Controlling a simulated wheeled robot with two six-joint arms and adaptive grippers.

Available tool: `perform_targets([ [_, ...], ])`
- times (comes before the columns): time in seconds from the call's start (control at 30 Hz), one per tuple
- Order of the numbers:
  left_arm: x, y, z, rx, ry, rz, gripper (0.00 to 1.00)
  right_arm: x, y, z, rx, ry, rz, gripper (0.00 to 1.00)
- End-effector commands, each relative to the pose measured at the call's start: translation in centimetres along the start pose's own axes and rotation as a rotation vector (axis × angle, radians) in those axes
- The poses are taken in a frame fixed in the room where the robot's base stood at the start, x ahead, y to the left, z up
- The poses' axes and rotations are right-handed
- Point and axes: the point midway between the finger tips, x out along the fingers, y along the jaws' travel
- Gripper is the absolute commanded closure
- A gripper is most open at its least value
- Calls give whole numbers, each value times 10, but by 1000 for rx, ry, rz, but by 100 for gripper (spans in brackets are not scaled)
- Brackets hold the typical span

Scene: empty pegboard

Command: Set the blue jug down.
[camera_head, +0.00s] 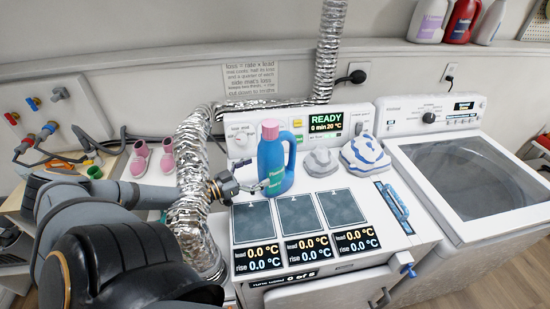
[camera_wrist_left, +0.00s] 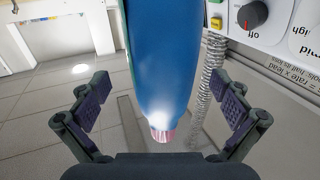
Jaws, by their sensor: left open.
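The blue jug (camera_head: 277,160) has a pink cap and a green label. In the head view it stands upright on the white machine top, behind the row of dark pads. My left gripper (camera_head: 236,187) is beside the jug's left side, low down. In the left wrist view the jug (camera_wrist_left: 158,65) lies between the spread fingers of the left gripper (camera_wrist_left: 160,115), with a gap on each side. The fingers are open and do not touch it. The jug's base is not clear in the wrist view. My right gripper is not in view.
Three dark pads (camera_head: 297,216) with readouts lie in front of the jug. Grey-white lumps (camera_head: 321,161) and a blue-striped cloth pile (camera_head: 364,154) are to its right. A silver duct (camera_head: 191,190) runs close on the left. A washer (camera_head: 468,165) stands at right.

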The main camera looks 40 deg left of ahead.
Motion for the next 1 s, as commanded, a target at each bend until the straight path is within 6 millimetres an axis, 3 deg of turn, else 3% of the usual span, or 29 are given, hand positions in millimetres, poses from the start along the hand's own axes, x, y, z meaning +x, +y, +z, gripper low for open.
perform_targets([
  [0.03, 7, 0, 4, 1, 4, 1, 0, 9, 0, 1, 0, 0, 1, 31],
  [0.13, 13, 0, 1, 0, 2, 0, 0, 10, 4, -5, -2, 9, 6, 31],
  [0.27, 17, -1, 1, 0, 1, 0, 0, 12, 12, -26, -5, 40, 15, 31],
  [0.37, 32, -3, 4, 2, 3, 1, 0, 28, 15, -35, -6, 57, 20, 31],
  [0.53, 59, -6, 4, 0, 4, 0, 0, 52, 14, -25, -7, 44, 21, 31],
  [0.83, 65, -6, -2, -1, -1, -1, 0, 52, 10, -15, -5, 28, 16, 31],
  [1.0, 65, -6, -2, -1, -1, -1, 22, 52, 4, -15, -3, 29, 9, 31],
])
